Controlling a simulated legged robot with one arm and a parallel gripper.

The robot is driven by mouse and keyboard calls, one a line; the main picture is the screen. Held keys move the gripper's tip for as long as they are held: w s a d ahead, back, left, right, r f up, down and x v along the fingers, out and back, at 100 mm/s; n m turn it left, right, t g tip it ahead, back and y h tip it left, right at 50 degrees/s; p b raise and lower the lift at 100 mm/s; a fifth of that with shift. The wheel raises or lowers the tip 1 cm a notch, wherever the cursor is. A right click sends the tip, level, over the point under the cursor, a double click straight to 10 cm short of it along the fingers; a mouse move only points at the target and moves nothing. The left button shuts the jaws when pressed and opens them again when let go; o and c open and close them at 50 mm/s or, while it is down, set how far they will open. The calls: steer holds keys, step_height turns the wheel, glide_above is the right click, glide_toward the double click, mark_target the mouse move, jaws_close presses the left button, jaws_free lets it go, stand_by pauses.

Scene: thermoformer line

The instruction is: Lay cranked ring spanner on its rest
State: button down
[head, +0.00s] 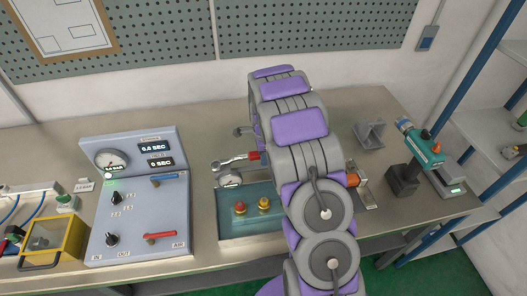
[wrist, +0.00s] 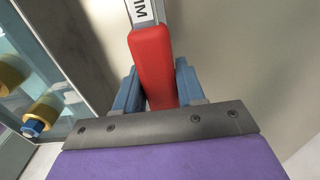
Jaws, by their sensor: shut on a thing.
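The cranked ring spanner (head: 235,160) shows in the head view just left of my arm, with a bright metal ring end and shank and a red handle. In the wrist view its red handle (wrist: 153,65) stands between the two blue fingers of my gripper (wrist: 157,88), which is shut on it. A printed label shows on the shank above the handle. A grey bracket with upright sides (head: 370,133), which looks like the rest, stands empty on the bench right of my arm. My arm hides the gripper in the head view.
A teal panel (head: 230,227) with red and yellow buttons lies below the spanner. A grey control box (head: 135,205) with gauge and levers stands left. A teal tool (head: 424,149) and dark block (head: 402,179) stand right. Bare bench surrounds the bracket.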

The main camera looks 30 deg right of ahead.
steer(key=shift+s+d+f, duration=0.2)
steer(key=shift+d+f, duration=0.15)
steer(key=shift+f, duration=0.05)
steer(key=shift+w+d+f, duration=0.15)
steer(key=shift+d+f, duration=0.05)
steer(key=shift+d, duration=0.4)
steer(key=shift+w+d+f, duration=0.1)
steer(key=shift+d+f, duration=0.05)
steer(key=shift+d, duration=0.45)
steer(key=c, duration=1)
jaws_free()
steer(key=o, duration=0.4)
steer(key=shift+a+r, duration=0.15)
steer(key=shift+a, duration=0.5)
steer(key=shift+r, duration=0.1)
steer(key=shift+r, duration=0.25)
step_height(320, 180, up, 17)
steer(key=shift+f+p, duration=0.2)
steer(key=shift+p, duration=1)
